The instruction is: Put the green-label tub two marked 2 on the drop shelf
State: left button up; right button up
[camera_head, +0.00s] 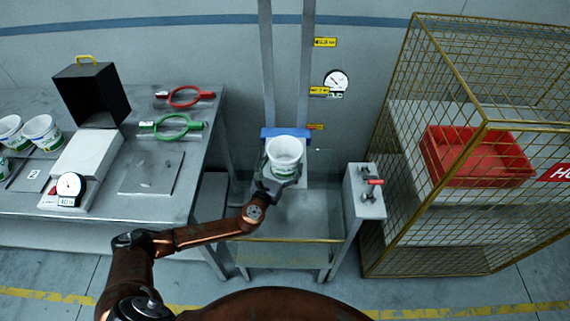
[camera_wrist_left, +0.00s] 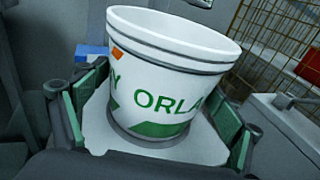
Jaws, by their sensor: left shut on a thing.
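A white tub with green lettering (camera_head: 285,153) is upright in my left gripper (camera_head: 281,172), in front of the tall grey uprights. In the left wrist view the tub (camera_wrist_left: 165,75) fills the middle, between green finger pads on both sides. Part of a word and a small orange mark show on it; I cannot see a number 2. A pale plate (camera_wrist_left: 98,135) shows beneath and behind the tub; I cannot tell whether they touch. A blue piece (camera_head: 285,132) is just behind the tub. I cannot tell for certain which surface is the drop shelf. My right gripper is not in view.
A grey post with a red handle (camera_head: 366,190) and a wire cage (camera_head: 440,215) with a red crate (camera_head: 480,180) are right.

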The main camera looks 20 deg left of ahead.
pick_arm(q)
jog(key=o, duration=0.9)
jog(key=shift+f, duration=0.1)
jog(key=s, duration=0.4)
jog(key=s+r+p, duration=0.1)
jog(key=s, duration=0.3)
jog(key=s+a, duration=0.1)
jog(key=s, duration=0.3)
jog(key=shift+a+r, duration=0.1)
jog(key=shift+r, duration=0.15)
